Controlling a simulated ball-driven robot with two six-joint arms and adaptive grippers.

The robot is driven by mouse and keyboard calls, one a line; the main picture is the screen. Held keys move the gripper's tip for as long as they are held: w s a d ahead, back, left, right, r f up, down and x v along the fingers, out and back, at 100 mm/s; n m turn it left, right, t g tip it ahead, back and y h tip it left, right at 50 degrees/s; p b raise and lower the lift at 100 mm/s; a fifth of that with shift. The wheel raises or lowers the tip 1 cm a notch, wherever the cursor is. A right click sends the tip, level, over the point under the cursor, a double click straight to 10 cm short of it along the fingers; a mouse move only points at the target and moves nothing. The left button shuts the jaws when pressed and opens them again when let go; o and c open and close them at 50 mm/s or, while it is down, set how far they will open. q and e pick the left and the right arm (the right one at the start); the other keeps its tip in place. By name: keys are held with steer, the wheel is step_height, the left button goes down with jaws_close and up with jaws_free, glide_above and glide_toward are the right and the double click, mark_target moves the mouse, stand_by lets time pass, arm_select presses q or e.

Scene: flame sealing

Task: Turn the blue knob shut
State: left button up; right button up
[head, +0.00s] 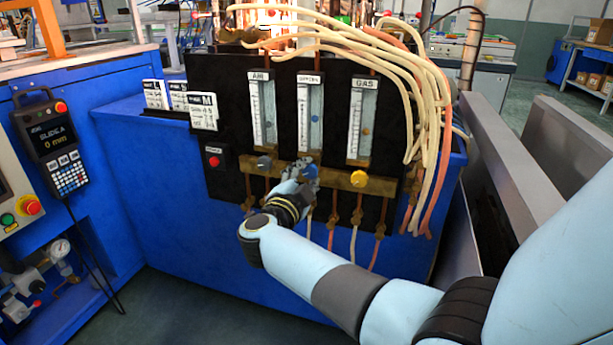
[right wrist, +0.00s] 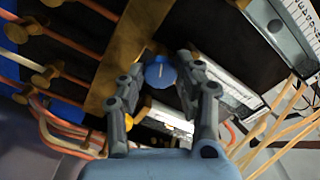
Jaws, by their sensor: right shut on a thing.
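The blue knob (head: 311,171) sits on the brass bar (head: 335,176) below the OXYGEN flow tube (head: 309,112). My right gripper (head: 303,177) reaches it from the front and hides part of it in the head view. In the right wrist view, the blue knob (right wrist: 160,73) shows its round face with a pale mark, between the fingertips of my right gripper (right wrist: 160,82). The fingers are shut on the knob, one on each side. My left gripper is not in view.
A grey knob (head: 264,162) sits to the left under AIR, and a yellow knob (head: 359,178) to the right under GAS. A red button (head: 214,161) is on the panel's left. Pale hoses (head: 425,110) hang at the right. Thin copper pipes run below the bar.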

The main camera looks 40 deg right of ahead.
steer(key=m, duration=0.4)
steer(key=shift+f+m+b, duration=0.15)
steer(key=shift+m+b, duration=0.15)
steer(key=shift+b, duration=0.1)
steer(key=m+b, duration=0.1)
steer(key=m, duration=0.3)
steer(key=shift+m, duration=0.3)
steer(key=o, duration=1.1)
steer(key=shift+o, duration=0.2)
steer(key=shift+a, duration=0.15)
steer(key=v, duration=0.7)
steer(key=shift+s, duration=0.15)
